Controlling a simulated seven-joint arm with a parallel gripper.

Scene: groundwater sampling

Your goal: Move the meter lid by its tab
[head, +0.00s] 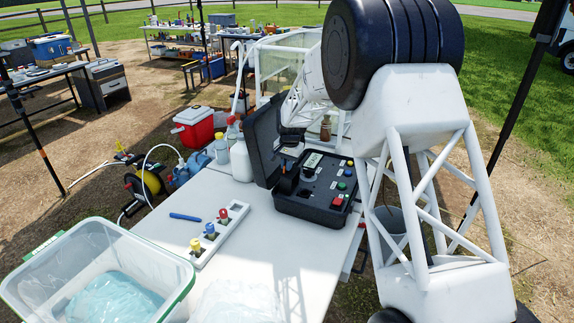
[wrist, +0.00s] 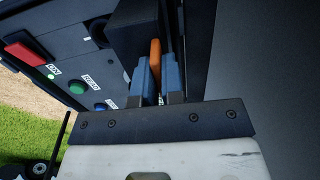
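The meter (head: 318,190) is a dark case on the white table, with a panel of coloured buttons and a small display. Its dark lid (head: 262,140) stands open, roughly upright, on the left side of the case. My gripper (head: 287,168) is low beside the lid and the panel's left edge; its fingertips are small and dark there. In the wrist view, my gripper's two blue-grey fingers (wrist: 160,80) sit close together on either side of an orange tab (wrist: 155,58). The tab fills most of the narrow gap. The panel (wrist: 75,65) shows at left in that view.
A white strip with coloured knobs (head: 215,237), a blue pen (head: 185,217) and a clear tub (head: 90,270) are at the left and front of the table. A white bottle (head: 241,160) stands just behind the lid. The table front is partly clear.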

